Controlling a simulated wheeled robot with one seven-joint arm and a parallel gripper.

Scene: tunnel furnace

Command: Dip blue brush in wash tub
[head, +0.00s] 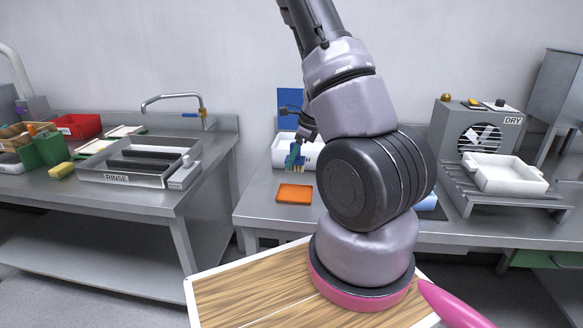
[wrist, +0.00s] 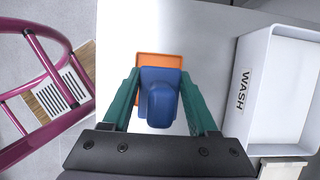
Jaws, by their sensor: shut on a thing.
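My gripper (wrist: 162,105) is shut on the blue brush (wrist: 160,98), with one green finger on each side of it in the wrist view. In the head view, my gripper (head: 293,158) is small and partly behind my arm, and the brush's pale bristles show below it. The white wash tub (wrist: 263,85), marked WASH, stands to the right of the brush in the wrist view. In the head view, the tub (head: 281,151) is behind the gripper and partly hidden by my arm. The brush appears outside the tub, beside its wall.
An orange pad (head: 294,193) lies on the steel table in front of the tub; it also shows beneath the brush in the wrist view (wrist: 160,59). A RINSE basin (head: 145,178) is on the left counter. A DRY unit (head: 478,130) and white tray (head: 507,175) are at right.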

